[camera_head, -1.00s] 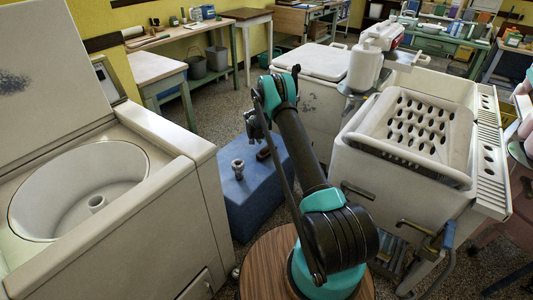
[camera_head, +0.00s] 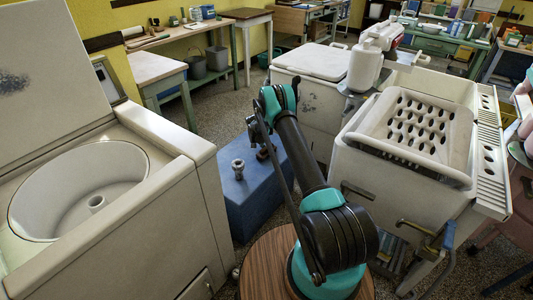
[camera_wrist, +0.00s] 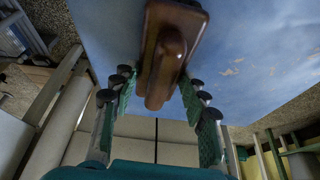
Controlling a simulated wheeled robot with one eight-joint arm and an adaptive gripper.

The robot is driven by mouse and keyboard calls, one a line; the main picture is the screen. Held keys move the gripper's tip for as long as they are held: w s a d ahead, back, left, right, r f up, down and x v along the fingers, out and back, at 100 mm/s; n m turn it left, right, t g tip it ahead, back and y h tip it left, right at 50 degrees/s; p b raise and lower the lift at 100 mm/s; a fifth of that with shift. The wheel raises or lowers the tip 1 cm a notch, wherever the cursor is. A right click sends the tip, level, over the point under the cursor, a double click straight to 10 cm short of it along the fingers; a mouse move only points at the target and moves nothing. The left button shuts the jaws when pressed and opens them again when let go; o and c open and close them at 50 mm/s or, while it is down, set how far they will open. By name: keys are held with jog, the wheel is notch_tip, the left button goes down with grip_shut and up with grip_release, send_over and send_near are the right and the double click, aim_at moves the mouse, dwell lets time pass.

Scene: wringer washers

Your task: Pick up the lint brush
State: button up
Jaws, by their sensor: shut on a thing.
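The lint brush (camera_wrist: 160,55) is a brown wooden piece with a raised, rounded grip. In the wrist view it lies at top centre against a blue surface, reaching down between the green-padded fingers. My gripper (camera_wrist: 160,85) is shut on the brush, with finger pads on both sides of it. In the head view my gripper (camera_head: 258,136) is low over the blue block (camera_head: 240,205), and the brush (camera_head: 265,153) is a small dark shape below it, partly hidden by my arm. I cannot tell whether the brush still touches the block.
A grey metal fitting (camera_head: 238,169) stands on the block left of the brush. An open white washer (camera_head: 170,190) is on the left. A white tub with a perforated tray (camera_head: 400,150) is on the right, and a lidded white cabinet (camera_head: 311,62) is behind.

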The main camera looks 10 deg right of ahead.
jog(key=shift+c, duration=1.1)
jog(key=shift+r, duration=0.15)
notch_tip(320, 180, up, 20)
